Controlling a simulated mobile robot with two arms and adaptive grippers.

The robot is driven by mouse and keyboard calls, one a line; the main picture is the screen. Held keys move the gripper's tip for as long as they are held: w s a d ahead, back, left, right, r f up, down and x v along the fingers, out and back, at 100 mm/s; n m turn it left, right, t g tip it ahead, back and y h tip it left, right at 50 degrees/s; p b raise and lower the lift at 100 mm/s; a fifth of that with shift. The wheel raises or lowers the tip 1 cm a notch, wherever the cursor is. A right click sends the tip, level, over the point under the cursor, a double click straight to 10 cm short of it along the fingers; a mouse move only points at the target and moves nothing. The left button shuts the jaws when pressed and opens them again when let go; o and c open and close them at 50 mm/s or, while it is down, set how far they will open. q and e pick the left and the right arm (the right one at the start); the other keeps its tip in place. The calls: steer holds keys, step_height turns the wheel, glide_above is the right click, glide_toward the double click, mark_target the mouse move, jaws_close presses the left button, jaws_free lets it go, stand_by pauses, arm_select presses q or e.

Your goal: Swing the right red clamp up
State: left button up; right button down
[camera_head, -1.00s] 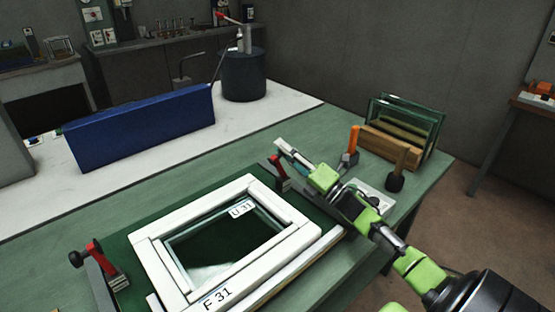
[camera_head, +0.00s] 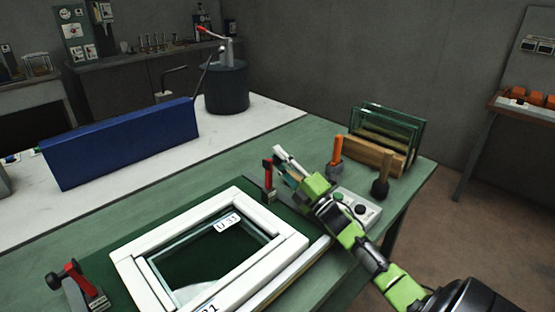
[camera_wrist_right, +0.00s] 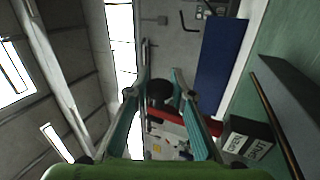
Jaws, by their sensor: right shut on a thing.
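The right red clamp (camera_head: 267,176) stands at the far corner of the white frame (camera_head: 129,260), with its red lever about upright. My right gripper (camera_head: 284,162) is beside the lever, just to its right. In the right wrist view the black knob (camera_wrist_right: 160,91) of the clamp shows between the fingers of my gripper (camera_wrist_right: 161,76), with the red lever (camera_wrist_right: 190,122) behind. The gripper is shut on the clamp's handle; the exact contact is partly hidden. The left red clamp (camera_head: 73,272) is at the lower left. My left gripper is not in view.
A button box (camera_head: 357,208) lies under my right arm. An orange-handled tool (camera_head: 336,150), a mallet (camera_head: 381,180) and a wooden rack (camera_head: 376,154) with glass panes stand close by on the green table (camera_head: 150,215). A long blue box (camera_head: 120,145) lies farther left.

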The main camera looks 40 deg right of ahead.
steer(key=c, duration=1.8)
jaws_free()
steer(key=shift+o, duration=0.2)
